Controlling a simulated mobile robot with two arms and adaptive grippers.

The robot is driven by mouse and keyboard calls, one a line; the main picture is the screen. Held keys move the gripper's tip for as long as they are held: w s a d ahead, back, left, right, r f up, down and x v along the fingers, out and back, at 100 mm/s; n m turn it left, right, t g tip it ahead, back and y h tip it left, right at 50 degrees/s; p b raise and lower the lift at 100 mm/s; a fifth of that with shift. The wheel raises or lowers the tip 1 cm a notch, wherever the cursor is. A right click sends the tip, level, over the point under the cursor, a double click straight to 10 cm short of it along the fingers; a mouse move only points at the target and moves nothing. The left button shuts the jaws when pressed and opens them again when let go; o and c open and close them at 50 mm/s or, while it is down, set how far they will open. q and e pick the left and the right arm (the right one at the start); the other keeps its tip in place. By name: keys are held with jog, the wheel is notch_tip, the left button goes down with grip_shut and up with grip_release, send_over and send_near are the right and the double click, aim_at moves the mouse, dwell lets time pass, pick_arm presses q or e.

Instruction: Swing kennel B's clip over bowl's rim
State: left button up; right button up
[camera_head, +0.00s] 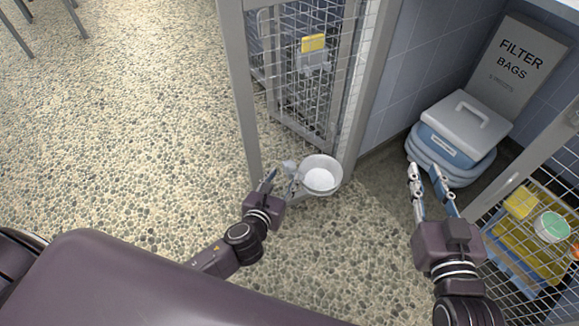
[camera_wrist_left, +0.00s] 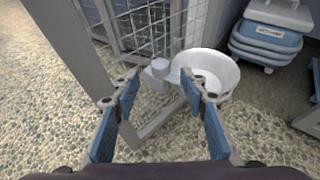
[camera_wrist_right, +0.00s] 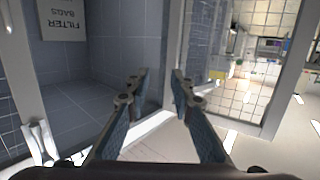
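A white bowl (camera_head: 321,176) sits low at the foot of a wire kennel door (camera_head: 312,75). In the left wrist view the bowl (camera_wrist_left: 212,72) is just beyond my fingertips, to the right. A small pale clip-like piece (camera_head: 289,166) is at the bowl's left side; the left wrist view shows it (camera_wrist_left: 158,68) against the door's lower frame. I cannot tell whether it overlaps the rim. My left gripper (camera_head: 281,178) is open beside this piece, with nothing between its fingers. My right gripper (camera_head: 424,170) is open and empty, right of the bowl.
A grey-lidded blue container (camera_head: 458,128) stands in the alcove under a "FILTER BAGS" sign (camera_head: 514,62). A second wire door (camera_head: 520,220) with a yellow item and a cup behind it is at the right. A yellow tag (camera_head: 313,43) hangs on the first door.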

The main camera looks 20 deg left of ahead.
aim_at(290, 167)
pick_arm(q)
jog(key=b+x, duration=0.2)
jog(key=x, duration=0.4)
jog(key=shift+f, duration=0.1)
jog(key=shift+w, duration=0.3)
pick_arm(e)
notch_tip(290, 167, up, 12)
jog(key=s+a+t+y, duration=0.1)
jog(key=t+y, duration=0.1)
jog(key=t, duration=0.4)
jog(key=shift+s+a+r, duration=0.15)
pick_arm(q)
jog(key=shift+c, duration=0.4)
jog(key=shift+f, duration=0.1)
grip_shut()
